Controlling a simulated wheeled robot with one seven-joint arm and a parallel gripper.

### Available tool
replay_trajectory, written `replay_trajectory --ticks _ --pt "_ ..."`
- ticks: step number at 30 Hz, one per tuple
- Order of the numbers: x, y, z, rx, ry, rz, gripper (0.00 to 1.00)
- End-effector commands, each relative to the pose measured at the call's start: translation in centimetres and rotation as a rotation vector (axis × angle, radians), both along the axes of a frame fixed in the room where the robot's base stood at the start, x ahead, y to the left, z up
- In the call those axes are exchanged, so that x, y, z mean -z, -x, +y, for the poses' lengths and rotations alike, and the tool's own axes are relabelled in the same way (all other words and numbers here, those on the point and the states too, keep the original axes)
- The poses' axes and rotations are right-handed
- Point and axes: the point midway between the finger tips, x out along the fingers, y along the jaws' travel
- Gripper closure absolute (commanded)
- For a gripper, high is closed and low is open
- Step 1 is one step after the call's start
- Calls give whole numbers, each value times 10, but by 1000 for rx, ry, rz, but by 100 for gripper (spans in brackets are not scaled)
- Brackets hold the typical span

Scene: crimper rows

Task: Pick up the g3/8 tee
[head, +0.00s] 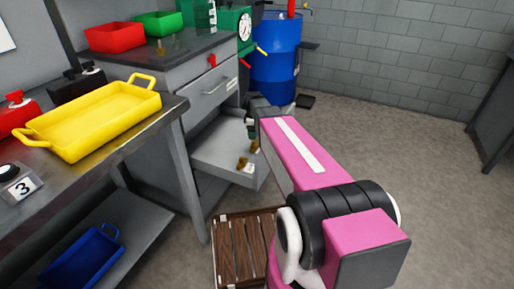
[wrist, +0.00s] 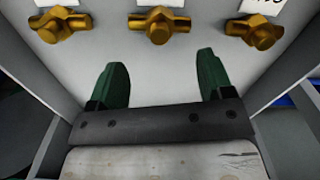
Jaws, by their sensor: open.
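Three brass fittings lie in a row on the pale floor of an open drawer (wrist: 155,95) in the wrist view: a left fitting (wrist: 62,24), a middle fitting (wrist: 158,25) and a right fitting (wrist: 256,33). White labels behind them are cut off by the frame, so I cannot tell which is the g3/8 tee. My gripper (wrist: 161,64) is open, its two green fingers apart and empty, pointing toward the middle fitting and short of it in the picture. In the head view the drawer (head: 215,152) shows small brass pieces (head: 242,163); my arm hides part of it.
A yellow tray (head: 95,118) stands on the left bench. Red (head: 115,37) and green (head: 158,24) bins sit on the cabinet top. A blue drum (head: 276,48) stands behind the drawer, and a wooden crate (head: 238,245) is on the floor.

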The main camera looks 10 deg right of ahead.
Motion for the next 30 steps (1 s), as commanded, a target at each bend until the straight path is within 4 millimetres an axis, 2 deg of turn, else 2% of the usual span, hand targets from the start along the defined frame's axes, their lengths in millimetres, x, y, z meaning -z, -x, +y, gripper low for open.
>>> replay_trajectory --ticks 3,14,21,24,30 --pt "19 -1 0 1 1 1 26" --pt "46 0 0 1 0 1 26" --pt "79 -1 0 1 0 1 26" --pt "87 0 0 1 0 0 26" --pt "87 0 0 1 0 -1 26"
